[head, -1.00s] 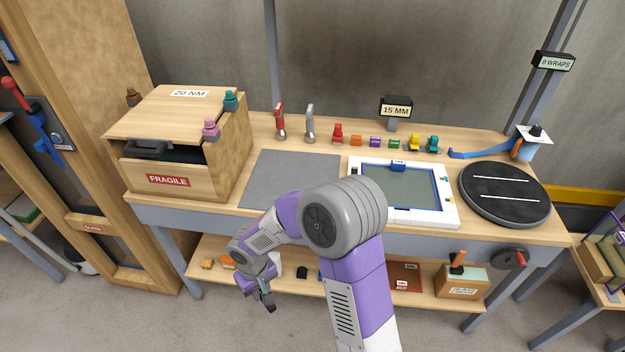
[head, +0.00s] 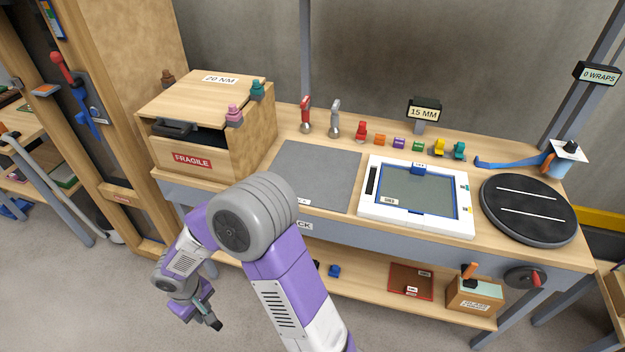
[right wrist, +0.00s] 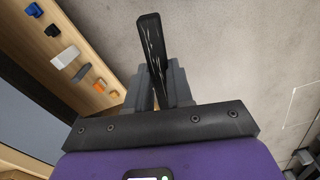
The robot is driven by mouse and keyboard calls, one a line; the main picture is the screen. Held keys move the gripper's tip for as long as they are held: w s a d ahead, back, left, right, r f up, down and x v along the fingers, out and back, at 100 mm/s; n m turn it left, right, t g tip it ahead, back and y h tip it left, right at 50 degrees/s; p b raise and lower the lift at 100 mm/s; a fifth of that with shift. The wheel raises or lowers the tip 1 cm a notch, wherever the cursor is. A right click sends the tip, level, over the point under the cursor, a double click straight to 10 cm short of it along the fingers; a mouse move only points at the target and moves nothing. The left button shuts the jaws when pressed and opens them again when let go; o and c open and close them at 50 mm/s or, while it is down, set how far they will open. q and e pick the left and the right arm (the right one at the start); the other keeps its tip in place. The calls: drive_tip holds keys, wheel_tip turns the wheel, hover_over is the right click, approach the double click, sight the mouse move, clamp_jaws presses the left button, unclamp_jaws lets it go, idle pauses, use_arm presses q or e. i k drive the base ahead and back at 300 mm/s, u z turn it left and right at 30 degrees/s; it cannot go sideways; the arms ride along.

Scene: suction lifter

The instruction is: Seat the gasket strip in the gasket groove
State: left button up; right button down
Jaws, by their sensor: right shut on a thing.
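My right gripper (head: 205,312) hangs low in front of the bench, left of the lower shelf. In the right wrist view, it (right wrist: 165,88) is shut on a black strip (right wrist: 153,45) that sticks out beyond the fingers; I take this for the gasket strip. In the head view only a small dark end of it (head: 216,325) shows. The white frame (head: 413,221) lies on the bench top, with a blue inner border around a grey-green pane. A dark narrow slot (head: 371,180) on its left side looks like the gasket groove. The strip is well away from it. My left gripper is out of view.
A grey mat (head: 318,175) lies left of the frame and a black turntable (head: 528,208) right of it. A wooden box (head: 190,155) stands at the bench's left. Several small coloured parts line the back. The lower shelf (right wrist: 95,50) holds small blocks.

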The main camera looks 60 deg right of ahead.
sight(370, 181)
drive_tip(key=u, duration=0.1)
drive_tip(key=k, duration=0.75)
drive_tip(key=z, duration=1.55)
